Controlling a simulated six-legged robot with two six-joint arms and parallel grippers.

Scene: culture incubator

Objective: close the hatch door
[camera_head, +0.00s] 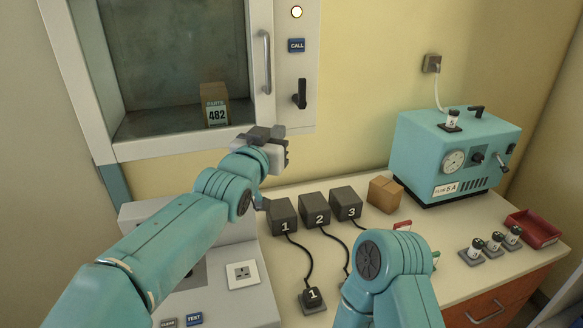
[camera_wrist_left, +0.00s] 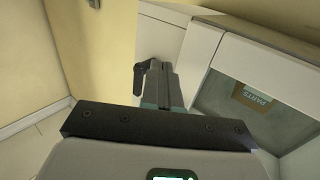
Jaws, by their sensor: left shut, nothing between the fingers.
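The hatch (camera_head: 180,60) is a white-framed recess in the wall at the upper left, with a brown box marked PARTS 482 (camera_head: 215,105) inside. A vertical grey handle (camera_head: 265,62) is on the strip at its right edge. I cannot tell whether a clear door pane covers the opening. A black lever (camera_head: 300,93) is on the panel to the right; it also shows in the left wrist view (camera_wrist_left: 140,78). My left gripper (camera_head: 266,133) is shut and empty near the hatch's lower right corner; its fingers (camera_wrist_left: 160,85) point toward the panel.
A CALL button (camera_head: 297,45) and a lit lamp (camera_head: 296,12) are on the panel. Below, the counter holds numbered dark blocks (camera_head: 315,213), a cardboard box (camera_head: 385,194), a teal device (camera_head: 455,150) and a red tray (camera_head: 533,229).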

